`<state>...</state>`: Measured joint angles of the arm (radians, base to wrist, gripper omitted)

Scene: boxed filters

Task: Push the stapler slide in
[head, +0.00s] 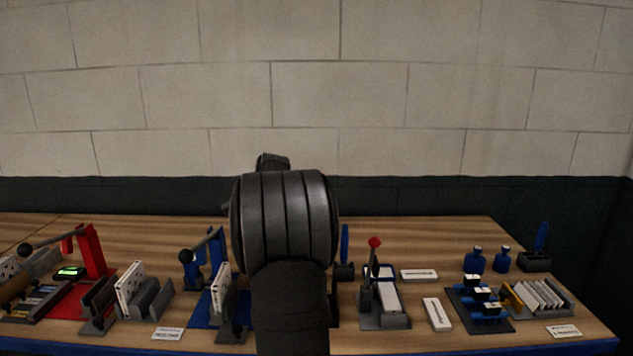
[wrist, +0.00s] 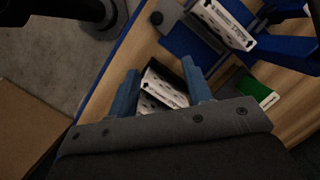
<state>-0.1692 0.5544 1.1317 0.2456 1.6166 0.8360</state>
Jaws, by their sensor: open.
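The blue device with a dark-knobbed lever (head: 205,255), left of my arm in the head view, appears to be the stapler. A white perforated plate (head: 221,283) stands at its front. In the wrist view, blue device parts (wrist: 188,43) and a white perforated plate (wrist: 224,22) show at upper right. I cannot single out the slide. My gripper (wrist: 160,66) is open, its two blue fingers apart. Another white plate with dark holes (wrist: 165,88) and a black edge shows between the fingers; I cannot tell whether they touch it. My arm hides the gripper in the head view.
A red lever device (head: 92,252) stands at left. A grey fixture with a red-knobbed lever (head: 372,268), white blocks (head: 437,313), blue bottles (head: 474,261) and a rack of plates (head: 541,296) stand at right. A green-and-white card (wrist: 258,90) lies beside the blue device. The back of the wooden table (head: 430,232) is mostly clear.

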